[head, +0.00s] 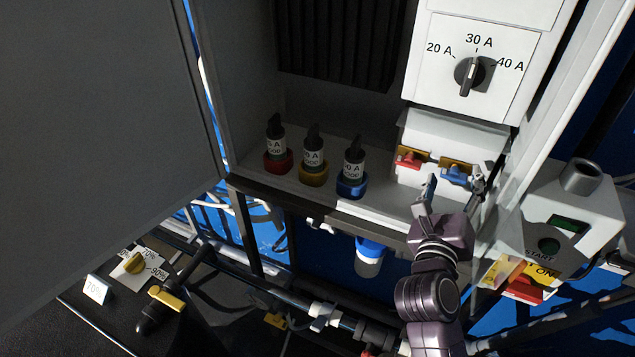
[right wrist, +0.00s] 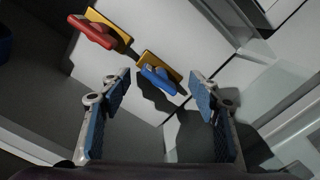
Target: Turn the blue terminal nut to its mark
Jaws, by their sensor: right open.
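The blue terminal nut (head: 455,174) sits on a brass bar on the front of a white block, below the dial. It also shows in the right wrist view (right wrist: 158,79), ahead of the fingers and roughly between them. The red terminal nut (head: 409,158) is to its left on a second brass bar, and it shows at the upper left of the right wrist view (right wrist: 94,32). My right gripper (head: 452,188) is open and empty, just in front of the blue nut and apart from it. I cannot make out a mark. My left gripper is not in view.
Three fuses in red (head: 278,163), yellow (head: 313,173) and blue (head: 351,187) holders stand on the cabinet shelf to the left. A dial (head: 470,75) marked in amps is above. A start button box (head: 565,225) is at the right. The cabinet wall (head: 565,100) is close at the right.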

